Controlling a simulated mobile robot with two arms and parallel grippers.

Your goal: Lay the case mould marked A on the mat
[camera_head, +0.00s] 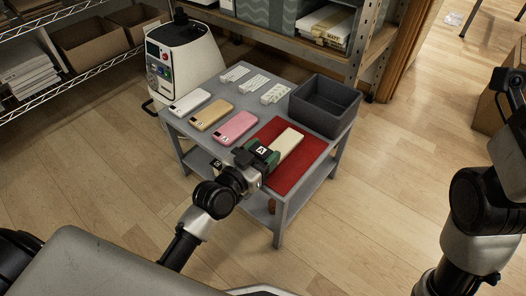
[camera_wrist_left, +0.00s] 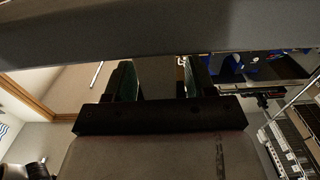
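A pale cream case mould (camera_head: 290,142) lies over the red mat (camera_head: 298,168), its long side slanting up to the right. My left gripper (camera_head: 262,154) is at its near-left end and covers that end. A white label with an A shows between the dark jaws, beside green parts. In the left wrist view the two fingers (camera_wrist_left: 160,82) stand apart, with green on the left finger's inner side. Contact between fingers and mould is hidden. What seems to be my right gripper (camera_head: 501,82) is at the right edge, partly cut off, far from the table.
White, tan and pink cases (camera_head: 236,128) lie left of the mat on the grey table (camera_head: 210,83). Several small white pieces (camera_head: 275,93) lie behind them. A dark grey bin (camera_head: 325,104) stands at the back right. A white press machine (camera_head: 186,62) stands behind the table's left side.

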